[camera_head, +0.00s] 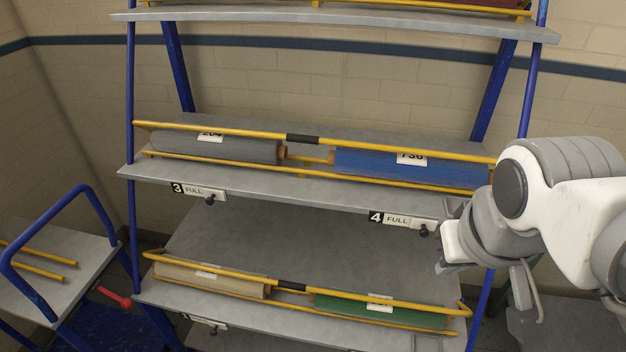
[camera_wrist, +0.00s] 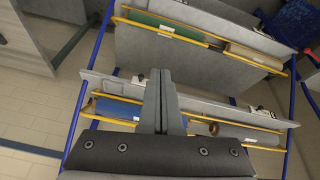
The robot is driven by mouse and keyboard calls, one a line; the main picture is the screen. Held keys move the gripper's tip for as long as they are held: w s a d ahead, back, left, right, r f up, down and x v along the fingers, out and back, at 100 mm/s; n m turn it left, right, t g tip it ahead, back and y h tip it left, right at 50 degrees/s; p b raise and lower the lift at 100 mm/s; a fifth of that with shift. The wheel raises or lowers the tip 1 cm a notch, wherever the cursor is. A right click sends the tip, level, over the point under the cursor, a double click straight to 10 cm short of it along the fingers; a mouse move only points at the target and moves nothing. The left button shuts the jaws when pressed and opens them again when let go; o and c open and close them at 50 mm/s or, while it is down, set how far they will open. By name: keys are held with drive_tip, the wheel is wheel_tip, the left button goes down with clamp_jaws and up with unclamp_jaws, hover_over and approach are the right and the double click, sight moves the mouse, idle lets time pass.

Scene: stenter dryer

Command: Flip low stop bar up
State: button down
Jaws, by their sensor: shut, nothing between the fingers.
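The low stop bar (camera_head: 225,269) is a yellow bar with a black grip (camera_head: 290,287) in its middle. In the head view it runs across the front of the lower shelf, before a beige roll (camera_head: 215,277) and a green roll (camera_head: 350,305). In the wrist view the low stop bar (camera_wrist: 262,66) lies in the upper part, beyond the fingers. In the wrist view my gripper (camera_wrist: 163,85) is shut and empty.
The middle shelf (camera_head: 270,186) holds a grey roll (camera_head: 215,148) and a blue roll (camera_head: 400,168) behind another yellow bar (camera_head: 380,149). Small black knobs (camera_head: 424,231) stick out of its front edge. A blue-framed cart (camera_head: 60,262) stands at the left. Blue posts flank the rack.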

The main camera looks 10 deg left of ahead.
drive_tip(key=w+a+f+n+h+b, duration=0.25)
drive_tip(key=f+n, duration=0.25)
drive_tip(key=f, duration=0.3)
drive_tip(key=w+a+f+n+h+b, duration=0.25)
drive_tip(key=f+n+b, duration=0.2)
drive_tip(key=f, duration=0.45)
drive_tip(key=w+a+f+n+h+b, duration=0.25)
drive_tip(key=f+n, duration=0.25)
drive_tip(key=f, duration=0.3)
drive_tip(key=s+a+f+n+t+y+b, duration=0.3)
drive_tip(key=a+f+n+t+y+b, duration=0.3)
drive_tip(key=a+f+n, duration=1.3)
drive_tip(key=a+f+t+b, duration=0.1)
drive_tip(key=t+b, duration=0.2)
drive_tip(key=t, duration=0.2)
drive_tip(key=shift+a+f+y, duration=0.2)
drive_tip(key=shift+f+y, duration=0.15)
drive_tip(key=shift+f, duration=0.05)
